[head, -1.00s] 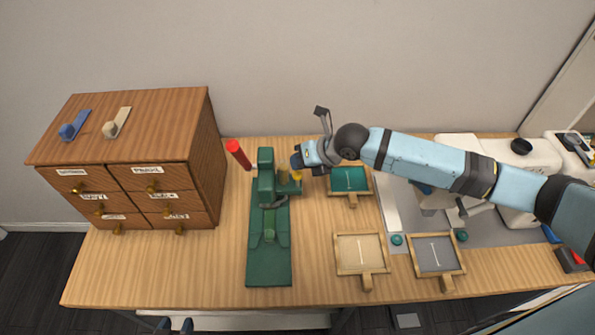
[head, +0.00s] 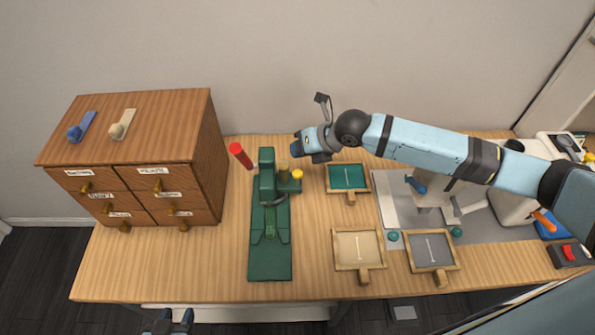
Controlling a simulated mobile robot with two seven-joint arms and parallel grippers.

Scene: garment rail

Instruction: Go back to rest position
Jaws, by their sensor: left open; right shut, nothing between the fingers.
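My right gripper (head: 297,146) is at the end of the light blue arm that comes in from the right. It is shut and empty, above the far side of the table, just beyond a green press-like device (head: 270,225). A yellow knob (head: 297,174) on that device is in plain view and apart from the gripper. My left gripper (head: 168,321) shows only at the bottom edge, in front of the table. Its two dark fingers are apart with nothing visible between them.
A wooden drawer cabinet (head: 130,140) stands at the left. Small framed trays in teal (head: 347,177), beige (head: 358,249) and grey (head: 432,250) lie to the right. A white machine (head: 515,205) stands under my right arm.

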